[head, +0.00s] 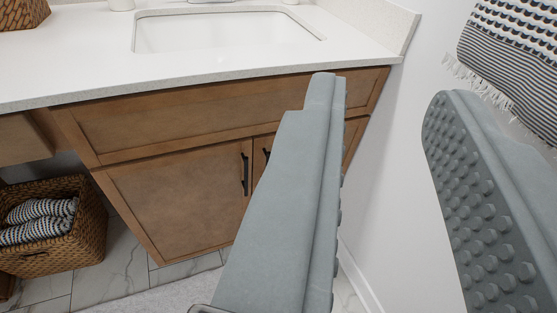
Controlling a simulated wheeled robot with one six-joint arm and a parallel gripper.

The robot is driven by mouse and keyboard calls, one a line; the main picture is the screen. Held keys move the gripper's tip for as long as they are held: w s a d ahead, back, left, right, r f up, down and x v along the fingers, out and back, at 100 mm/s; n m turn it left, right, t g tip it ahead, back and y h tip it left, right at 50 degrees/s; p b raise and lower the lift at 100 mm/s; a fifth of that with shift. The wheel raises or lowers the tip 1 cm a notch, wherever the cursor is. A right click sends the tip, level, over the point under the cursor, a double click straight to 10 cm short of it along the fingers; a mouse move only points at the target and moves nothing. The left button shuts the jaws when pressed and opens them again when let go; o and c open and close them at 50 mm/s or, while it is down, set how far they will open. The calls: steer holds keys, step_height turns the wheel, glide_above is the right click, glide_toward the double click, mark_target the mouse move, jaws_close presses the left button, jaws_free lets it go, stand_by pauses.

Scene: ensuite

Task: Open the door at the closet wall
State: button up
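My gripper (385,150) is open, with its two grey fingers spread wide and nothing between them. It is in front of a brown wooden vanity. The vanity's left cabinet door (170,200) is shut and has a black bar handle (245,174). A second black handle (266,153) shows just to its right, partly hidden by my left finger. Most of the right cabinet door is behind that finger. No closet wall or closet door that I can make out is in view.
A white countertop with a sink (225,32) tops the vanity. A wicker basket (75,245) with striped towels stands on the tiled floor at left. A white wall (400,200) is at right, with a striped fringed towel (515,60) hanging. A pale rug (175,297) lies below.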

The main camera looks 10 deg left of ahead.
steer(key=w+a+f+n+y, duration=0.1)
steer(key=w+f+n+y, duration=0.2)
steer(key=w+f, duration=1.65)
steer(key=w+a+f+g+y, duration=0.1)
steer(key=w+f+y, duration=0.1)
steer(key=f, duration=1.1)
steer(key=w+a+f+y, duration=0.1)
steer(key=a+f+y, duration=0.1)
steer(key=f, duration=1.2)
steer(key=shift+n, duration=0.3)
steer(key=x, duration=1.7)
steer(key=shift+w, duration=0.1)
jaws_close()
